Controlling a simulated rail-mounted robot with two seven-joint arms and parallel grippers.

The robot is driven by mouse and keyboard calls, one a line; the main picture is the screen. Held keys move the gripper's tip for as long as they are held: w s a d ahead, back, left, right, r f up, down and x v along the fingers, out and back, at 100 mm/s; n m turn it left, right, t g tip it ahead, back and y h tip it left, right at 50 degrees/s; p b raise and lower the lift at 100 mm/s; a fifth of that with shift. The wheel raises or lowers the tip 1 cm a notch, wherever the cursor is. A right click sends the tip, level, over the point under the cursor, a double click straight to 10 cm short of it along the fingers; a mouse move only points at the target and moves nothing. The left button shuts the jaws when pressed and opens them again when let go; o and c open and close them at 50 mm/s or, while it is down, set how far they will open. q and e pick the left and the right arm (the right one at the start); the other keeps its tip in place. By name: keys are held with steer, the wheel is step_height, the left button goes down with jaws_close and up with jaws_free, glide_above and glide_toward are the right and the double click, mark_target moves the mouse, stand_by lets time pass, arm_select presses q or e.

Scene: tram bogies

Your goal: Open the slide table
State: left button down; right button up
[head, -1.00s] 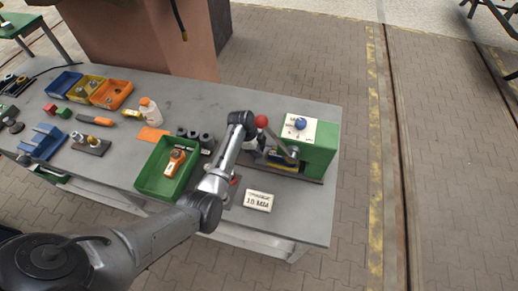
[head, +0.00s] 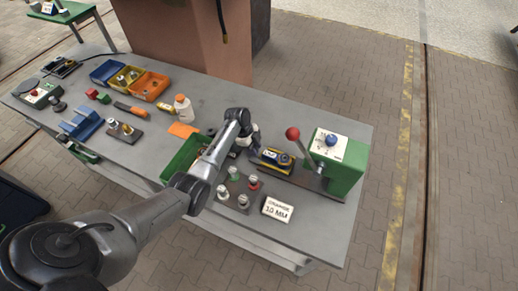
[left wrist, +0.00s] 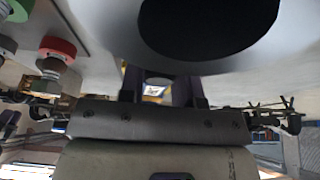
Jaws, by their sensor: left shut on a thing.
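The slide table (head: 272,161), a dark block with yellow edges carrying a part, lies on a base strip to the left of the green press (head: 343,176). A bare stretch of base shows between the two. My left gripper (head: 254,150) is at the slide table's left end, shut on what appears to be its handle; the grip itself is mostly hidden by my wrist. In the left wrist view, the two fingers of my left gripper (left wrist: 159,84) flank a small pale piece. My right gripper is out of view.
The red-ball lever (head: 293,133) stands tilted beside the press. A plate with several pegs (head: 236,201) and a 10 MM card (head: 278,209) lie in front. The green tray (head: 172,167) is partly behind my arm. A white bottle (head: 183,108) stands behind, left.

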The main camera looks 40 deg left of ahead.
arm_select(q)
steer(key=c, duration=0.8)
jaws_free()
steer(key=shift+d, duration=0.1)
steer(key=v, duration=1.3)
steer(key=shift+r, duration=0.35)
